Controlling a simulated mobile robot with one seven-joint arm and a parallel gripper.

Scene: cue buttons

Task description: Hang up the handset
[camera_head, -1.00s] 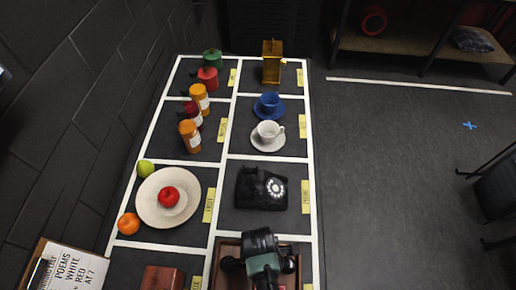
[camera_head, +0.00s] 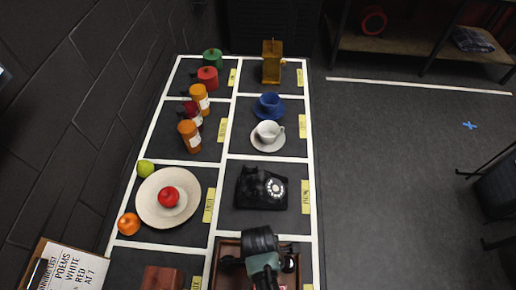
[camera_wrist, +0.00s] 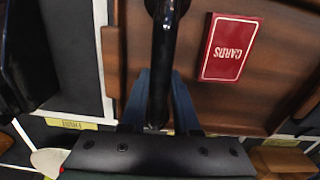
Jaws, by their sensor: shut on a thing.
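The black telephone (camera_head: 262,188) with its white rotary dial sits in a marked square on the right side of the table. Its dark body also shows at the left edge of the wrist view (camera_wrist: 30,60). The black handset (camera_wrist: 163,50) is between the blue fingers of my gripper (camera_wrist: 160,103), which is shut on it. The gripper hides the middle of the handset there.
The brown wooden tray (camera_wrist: 130,40) below the gripper holds a red cards box (camera_wrist: 230,47). A plate (camera_head: 150,205) with a red fruit lies left of the telephone. Behind the telephone stand a white cup (camera_head: 268,131) and a blue cup (camera_head: 269,104).

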